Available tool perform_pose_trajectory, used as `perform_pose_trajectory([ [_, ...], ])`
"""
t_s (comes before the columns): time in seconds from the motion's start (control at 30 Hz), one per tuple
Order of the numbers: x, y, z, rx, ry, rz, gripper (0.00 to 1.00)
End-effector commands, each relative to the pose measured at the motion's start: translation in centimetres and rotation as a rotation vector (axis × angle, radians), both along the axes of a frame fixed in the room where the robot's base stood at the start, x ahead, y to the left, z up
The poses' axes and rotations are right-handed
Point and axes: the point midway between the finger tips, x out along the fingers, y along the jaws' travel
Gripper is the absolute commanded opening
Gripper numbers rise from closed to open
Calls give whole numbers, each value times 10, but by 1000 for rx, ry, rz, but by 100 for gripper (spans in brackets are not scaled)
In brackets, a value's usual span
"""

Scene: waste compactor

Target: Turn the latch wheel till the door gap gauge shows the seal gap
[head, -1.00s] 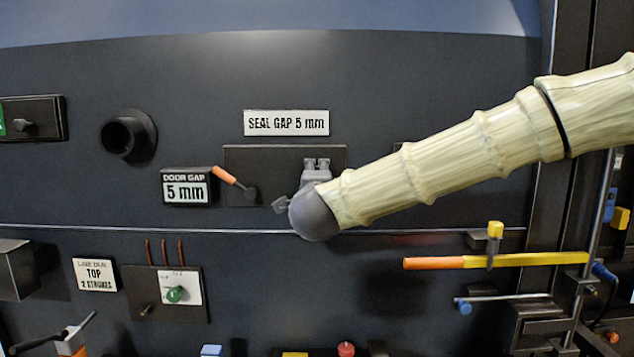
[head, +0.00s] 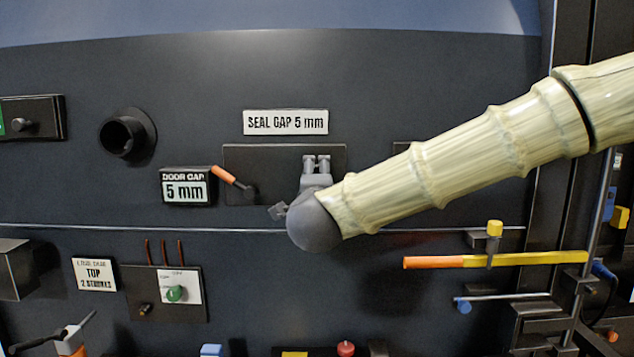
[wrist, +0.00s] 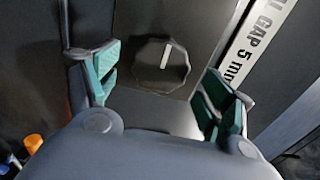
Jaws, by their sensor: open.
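The door gap gauge (head: 186,188) on the dark panel reads 5 mm. The seal gap label (head: 286,122) above reads "SEAL GAP 5 mm". In the wrist view a dark faceted knob with a white pointer line, the latch wheel (wrist: 161,62), sits on a dark plate. My gripper (wrist: 157,88) is open, its green-padded fingers on either side of the wheel and apart from it. In the head view my gripper (head: 315,165) is in front of the backing plate (head: 240,158), and my arm's end hides the wheel there.
A lever with an orange handle (head: 226,176) sits just left of my gripper. A round black socket (head: 125,136) is farther left. A yellow bar with an orange end (head: 480,261) juts out at lower right.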

Motion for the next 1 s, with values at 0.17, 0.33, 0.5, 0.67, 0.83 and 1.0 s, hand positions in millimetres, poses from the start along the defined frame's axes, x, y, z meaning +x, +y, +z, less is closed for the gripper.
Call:
perform_pose_trajectory([
  [0.17, -35, 0, 1, 0, -2, 2, 82],
  [0.33, -60, 0, 1, 0, -2, 1, 82],
  [0.5, -75, -1, 0, 0, -1, 0, 82],
  [0.67, -80, -1, 0, 0, -1, -1, 82],
  [0.83, -80, -1, 0, 1, -1, -1, 82],
  [1.0, -78, -1, -6, -8, 7, 1, 82],
])
